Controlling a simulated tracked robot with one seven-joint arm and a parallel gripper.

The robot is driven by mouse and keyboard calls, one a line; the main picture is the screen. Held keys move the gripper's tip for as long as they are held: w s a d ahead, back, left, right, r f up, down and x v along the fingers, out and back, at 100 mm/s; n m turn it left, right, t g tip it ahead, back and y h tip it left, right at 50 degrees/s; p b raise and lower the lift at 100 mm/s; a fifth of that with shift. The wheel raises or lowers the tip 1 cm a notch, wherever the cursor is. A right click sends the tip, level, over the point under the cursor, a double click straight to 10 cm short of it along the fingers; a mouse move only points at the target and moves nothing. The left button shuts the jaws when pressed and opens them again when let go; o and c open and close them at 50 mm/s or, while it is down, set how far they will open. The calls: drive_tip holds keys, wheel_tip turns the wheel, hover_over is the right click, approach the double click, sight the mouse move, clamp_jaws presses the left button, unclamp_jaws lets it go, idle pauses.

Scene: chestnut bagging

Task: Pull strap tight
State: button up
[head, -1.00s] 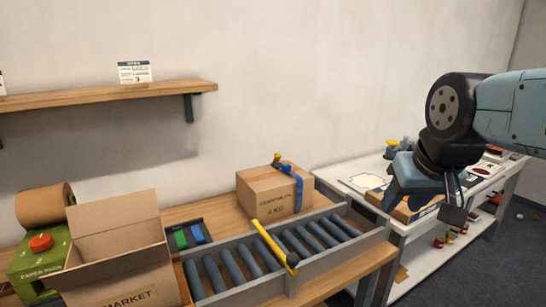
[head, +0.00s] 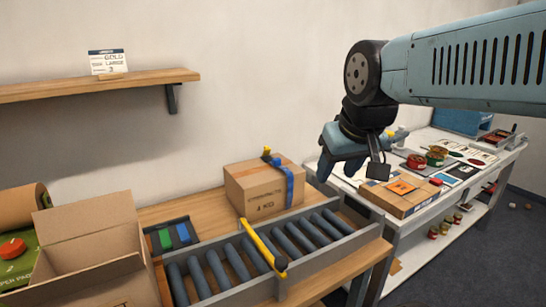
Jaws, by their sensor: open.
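A closed cardboard box (head: 255,193) stands behind the roller track on the wooden bench. A blue strap (head: 288,185) runs over its right part and down the front. My gripper (head: 335,172) points downward, to the right of the box and above the near end of the white table. It is open and apart from the box and strap. The inside of the jaws is hard to see from here.
The roller conveyor (head: 322,252) has a yellow bar (head: 262,243) across it. An open carton (head: 88,250) stands at left, beside a tray of green and blue pieces (head: 172,238). The white table (head: 420,209) at right holds a flat box (head: 398,193) and several jars.

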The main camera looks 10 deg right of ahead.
drive_tip(key=w+a+r+n+g, duration=0.1)
drive_tip(key=w+r+n, duration=0.4)
drive_tip(key=w, duration=0.7)
drive_tip(key=n+g, duration=0.4)
drive_tip(key=n, duration=1.2)
hover_over(274, 161)
drive_tip(key=w+d, duration=0.1)
drive_tip(key=w, duration=0.1)
wheel_tip(274, 161, down, 10)
drive_tip(key=f, duration=1.4)
drive_tip(key=shift+s+d, duration=0.2)
drive_tip(key=shift+s, duration=0.05)
clamp_jaws()
drive_tip(key=shift+a+r, duration=0.1)
